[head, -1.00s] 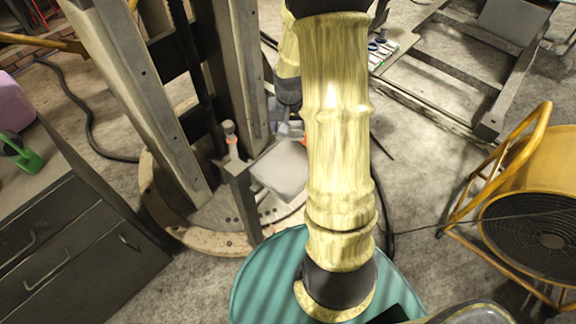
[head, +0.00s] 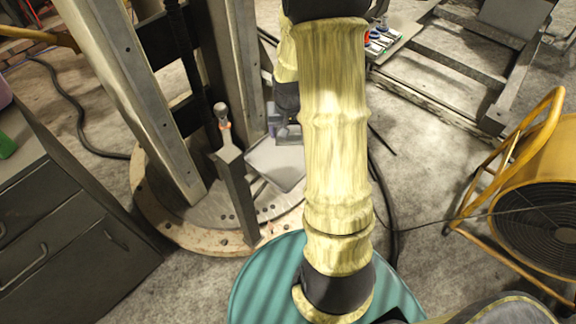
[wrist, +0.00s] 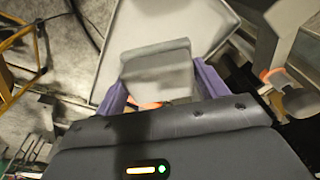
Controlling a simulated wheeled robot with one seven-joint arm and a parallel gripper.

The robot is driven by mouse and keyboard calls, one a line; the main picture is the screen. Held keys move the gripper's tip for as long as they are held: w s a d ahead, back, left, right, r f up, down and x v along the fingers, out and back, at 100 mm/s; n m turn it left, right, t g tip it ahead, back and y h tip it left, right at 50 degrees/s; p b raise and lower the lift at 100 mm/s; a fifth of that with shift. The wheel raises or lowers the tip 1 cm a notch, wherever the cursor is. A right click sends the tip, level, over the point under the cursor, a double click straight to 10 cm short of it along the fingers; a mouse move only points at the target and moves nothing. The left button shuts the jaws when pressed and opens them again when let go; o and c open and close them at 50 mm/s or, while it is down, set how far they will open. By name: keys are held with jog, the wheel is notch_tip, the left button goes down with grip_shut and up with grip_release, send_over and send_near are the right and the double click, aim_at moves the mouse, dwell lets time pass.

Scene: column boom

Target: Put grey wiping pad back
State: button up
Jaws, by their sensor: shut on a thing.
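The grey wiping pad (wrist: 158,78) is between the two purple fingers of my gripper (wrist: 161,90) in the wrist view, and the gripper is shut on it. In the head view, the pad (head: 289,134) shows as a small grey shape at the gripper (head: 277,128), largely behind my arm. A pale grey tray (wrist: 185,22) with a raised rim lies beyond the pad in the wrist view. In the head view, the tray (head: 272,168) is beside the column foot, just below the gripper. I cannot tell whether pad and tray touch.
A grey upright post (head: 238,195) with an orange-marked knob stands left of the tray, near the tall steel column (head: 150,100). A drawer cabinet (head: 60,230) is at left, a yellow fan (head: 540,200) at right. Tools lie on a shelf (head: 385,40) behind my arm.

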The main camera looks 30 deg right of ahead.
jog(key=shift+w+f, duration=0.1)
jog(key=shift+w, duration=0.05)
send_over(288, 157)
jog(key=f, duration=0.6)
jog(key=shift+a+f, duration=0.15)
jog(key=shift+a, duration=0.05)
jog(key=shift+s+d, duration=0.15)
jog(key=shift+s, duration=0.1)
jog(key=shift+s+d+f, duration=0.1)
jog(key=shift+f, duration=0.05)
jog(key=shift+f+b, duration=0.3)
jog(key=shift+f, duration=1.35)
jog(key=shift+f, duration=0.1)
jog(key=o, duration=0.9)
